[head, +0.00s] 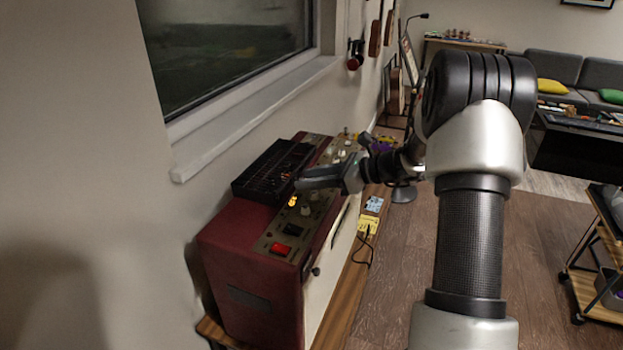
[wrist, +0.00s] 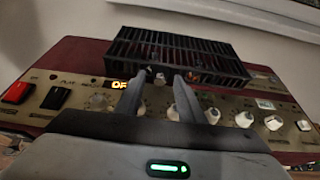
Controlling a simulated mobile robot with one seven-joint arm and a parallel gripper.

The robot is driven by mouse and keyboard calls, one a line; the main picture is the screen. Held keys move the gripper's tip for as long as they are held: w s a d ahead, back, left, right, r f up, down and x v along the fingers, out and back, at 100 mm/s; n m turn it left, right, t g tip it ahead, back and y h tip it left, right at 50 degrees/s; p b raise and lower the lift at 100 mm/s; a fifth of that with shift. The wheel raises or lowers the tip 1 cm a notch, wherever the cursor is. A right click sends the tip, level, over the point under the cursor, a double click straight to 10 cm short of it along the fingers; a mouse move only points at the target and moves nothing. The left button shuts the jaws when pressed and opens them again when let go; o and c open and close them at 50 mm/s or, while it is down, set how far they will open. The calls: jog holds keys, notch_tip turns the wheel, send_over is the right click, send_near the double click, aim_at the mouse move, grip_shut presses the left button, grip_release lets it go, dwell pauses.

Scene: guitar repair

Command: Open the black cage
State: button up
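The black cage (head: 272,172) is a slatted, box-like cover on top of a dark red amplifier (head: 235,240), near the wall. It also shows in the wrist view (wrist: 180,50), its slatted face up and its front edge toward me. My gripper (head: 302,183) is at the cage's front side, above the amplifier's knob panel. In the wrist view my gripper (wrist: 161,78) has its two fingers apart, with the tips close to the cage's front edge. A knob shows between the fingers. I cannot tell whether the tips touch the cage.
The amplifier's control panel (wrist: 75,95) has several knobs, a red switch and a lit orange display close under my fingers. A window sill (head: 255,110) juts out behind the amplifier. Small yellow and blue boxes (head: 367,224) stand to its right. Open wooden floor lies further right.

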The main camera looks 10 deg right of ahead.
grip_shut()
jog(key=shift+r, duration=0.1)
